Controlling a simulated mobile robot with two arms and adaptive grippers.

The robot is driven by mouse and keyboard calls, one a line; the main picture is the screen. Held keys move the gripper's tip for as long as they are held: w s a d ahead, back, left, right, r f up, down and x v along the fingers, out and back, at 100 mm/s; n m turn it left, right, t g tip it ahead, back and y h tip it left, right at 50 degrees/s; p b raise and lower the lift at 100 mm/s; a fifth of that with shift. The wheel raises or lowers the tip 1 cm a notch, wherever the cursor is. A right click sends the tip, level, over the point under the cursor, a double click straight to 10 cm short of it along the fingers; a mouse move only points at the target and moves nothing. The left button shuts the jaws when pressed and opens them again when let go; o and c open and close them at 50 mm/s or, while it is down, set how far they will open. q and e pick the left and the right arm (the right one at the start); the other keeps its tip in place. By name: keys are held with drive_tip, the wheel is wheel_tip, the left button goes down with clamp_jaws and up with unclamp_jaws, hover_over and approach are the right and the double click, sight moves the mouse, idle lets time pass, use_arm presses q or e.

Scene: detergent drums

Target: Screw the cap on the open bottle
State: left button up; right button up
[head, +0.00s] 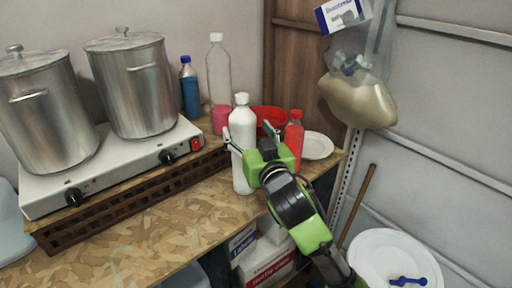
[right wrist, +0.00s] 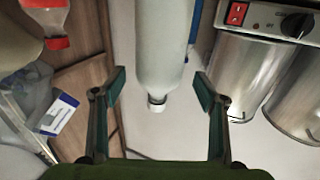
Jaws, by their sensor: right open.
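A white bottle (head: 243,140) stands upright near the front edge of the wooden counter. A white cap (head: 241,99) shows at its top; I cannot tell how tightly it sits. My right gripper (head: 248,137) is open, with its fingers toward the bottle's upper body. In the right wrist view, which looks upside down, the bottle (right wrist: 165,45) and its cap (right wrist: 156,106) show between the two spread fingers (right wrist: 160,88). No gap to both sides is closed. No clearly open bottle shows. My left gripper is out of view.
A red bottle (head: 294,145) stands just right of my gripper, with a red bowl (head: 270,116) and white plate (head: 316,146) behind. A clear bottle with pink liquid (head: 220,118) and a blue bottle (head: 190,92) stand behind. Steel pots (head: 135,92) sit on a hotplate (head: 130,165) at left.

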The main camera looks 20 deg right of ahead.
drive_tip(key=s+b, duration=0.1)
drive_tip(key=s, duration=0.6)
drive_tip(key=shift+s, duration=0.2)
drive_tip(key=s+d+f+g, duration=0.1)
drive_tip(key=s+f+g, duration=0.35)
drive_tip(key=f, duration=0.65)
drive_tip(key=s+f+g, duration=0.3)
drive_tip(key=s+f, duration=0.2)
drive_tip(key=f, duration=0.5)
drive_tip(key=s+f+n+g, duration=0.2)
drive_tip(key=s+f+g, duration=0.5)
drive_tip(key=s+f, duration=1.1)
drive_tip(key=s+f+g, duration=0.1)
drive_tip(key=s+f, duration=0.1)
drive_tip(key=f, duration=1)
drive_tip(key=s+f, duration=0.3)
drive_tip(key=f, duration=1)
drive_tip(key=s+d+f+g, duration=0.1)
drive_tip(key=s+d+f, duration=0.1)
drive_tip(key=s+f, duration=1.2)
drive_tip(key=shift+s+d+n, duration=0.3)
drive_tip(key=shift+s+d, duration=0.05)
drive_tip(key=shift+s, duration=0.45)
